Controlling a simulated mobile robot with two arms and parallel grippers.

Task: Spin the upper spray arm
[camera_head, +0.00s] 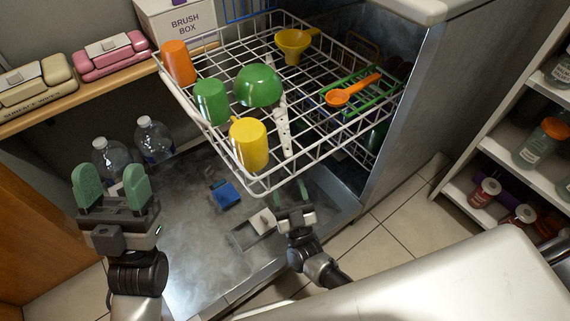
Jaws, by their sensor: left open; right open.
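The upper spray arm (283,128) is a pale strip with small holes, seen through the wires of the pulled-out upper rack (262,184). It points roughly toward me; the rack and cups hide parts of it. My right gripper (291,192) is open and empty below the rack's front edge, near the spray arm's front end. I cannot tell if they touch. My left gripper (112,188) is open and empty, with green finger pads, to the left of the rack and well away from the spray arm.
The rack holds an orange cup (178,63), a green cup (211,102), a green bowl (258,85), a yellow mug (249,145), a yellow funnel (293,44) and an orange ladle (340,97). The open dishwasher door (185,235) lies below. A shelf (500,150) stands right.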

